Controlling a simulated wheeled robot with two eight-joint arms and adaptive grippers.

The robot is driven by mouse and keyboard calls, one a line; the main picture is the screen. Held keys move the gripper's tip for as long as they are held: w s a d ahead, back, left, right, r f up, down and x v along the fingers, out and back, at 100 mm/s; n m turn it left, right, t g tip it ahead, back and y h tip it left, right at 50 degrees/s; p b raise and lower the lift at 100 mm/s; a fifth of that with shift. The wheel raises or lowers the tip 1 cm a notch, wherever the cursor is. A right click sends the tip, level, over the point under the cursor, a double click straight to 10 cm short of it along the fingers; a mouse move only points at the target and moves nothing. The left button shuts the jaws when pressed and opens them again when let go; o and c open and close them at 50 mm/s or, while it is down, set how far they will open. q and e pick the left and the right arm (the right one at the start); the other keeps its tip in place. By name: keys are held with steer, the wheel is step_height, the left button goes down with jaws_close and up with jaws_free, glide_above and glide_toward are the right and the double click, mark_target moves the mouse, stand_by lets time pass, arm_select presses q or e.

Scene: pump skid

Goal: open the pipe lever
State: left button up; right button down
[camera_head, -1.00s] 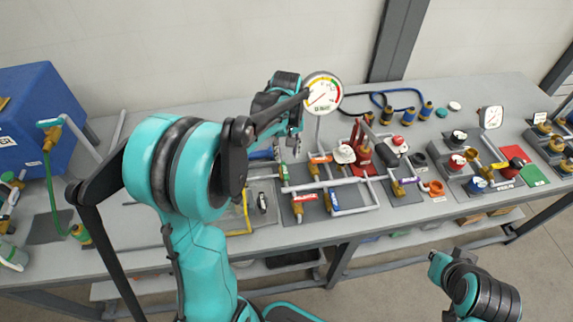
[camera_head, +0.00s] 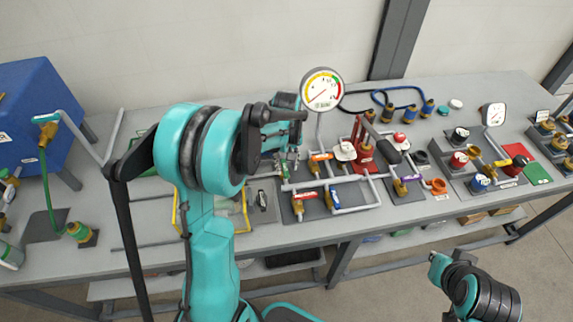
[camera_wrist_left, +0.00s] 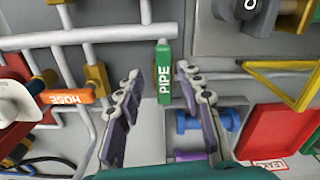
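The pipe lever is a green handle marked PIPE (camera_wrist_left: 164,88), upright in the middle of the left wrist view. In the head view a small green part of it (camera_head: 284,171) shows just below my left gripper (camera_head: 288,162). In the wrist view my left gripper (camera_wrist_left: 158,75) is open, with one finger on each side of the lever and gaps between. I cannot tell how far the lever's height is from the fingertips. My right gripper (camera_head: 440,264) is off the table's front edge at the lower right; its fingers are too small to read.
An orange HOSE lever (camera_wrist_left: 72,96) is to the left in the wrist view, with grey pipes around it. A round gauge (camera_head: 322,90) stands behind the pipework.

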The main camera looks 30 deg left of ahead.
mark_target(285, 168)
arm_select(q)
jaws_close()
steer(key=shift+s+a+m, duration=0.15)
steer(key=shift+a+m, duration=0.05)
steer(key=shift+m, duration=1)
steer(key=shift+o, duration=0.4)
jaws_free()
steer(key=shift+r, duration=0.15)
step_height(285, 168, up, 12)
steer(key=s+d+f+m+t+b, duration=0.1)
steer(key=s+d+m+t, duration=0.2)
steer(key=s+d, duration=0.2)
steer(key=s+d+f+m+t+b, duration=0.1)
steer(key=s+d+m+t, duration=0.3)
steer(key=s, duration=0.7)
steer(key=shift+s+d+f+b, duration=0.35)
steer(key=shift+d+f, duration=0.25)
steer(key=shift+d, duration=0.2)
